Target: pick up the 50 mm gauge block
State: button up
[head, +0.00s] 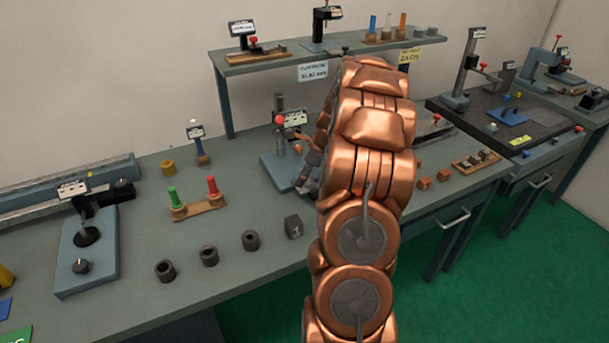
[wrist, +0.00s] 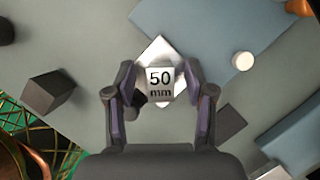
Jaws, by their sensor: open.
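The 50 mm gauge block (wrist: 160,84) shows in the wrist view as a pale piece with its "50 mm" marking facing the camera. A bright diamond-shaped surface shows around and behind the marking. My gripper (wrist: 160,70) is open, with one dark finger on each side of the block in this view. Gaps show between the fingers and the block, and I cannot tell how far above it they are. In the head view my copper arm covers the middle of the bench. My gripper (head: 309,168) is partly hidden behind it, and I cannot make out the block there.
In the wrist view a dark block (wrist: 52,92) lies left and a white cylinder (wrist: 243,60) right. In the head view a dark cube (head: 293,227) and several dark rings (head: 209,256) line the bench front. A dial stand (head: 280,130) stands close behind my gripper.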

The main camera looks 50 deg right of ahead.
grip_shut()
dwell(0.4)
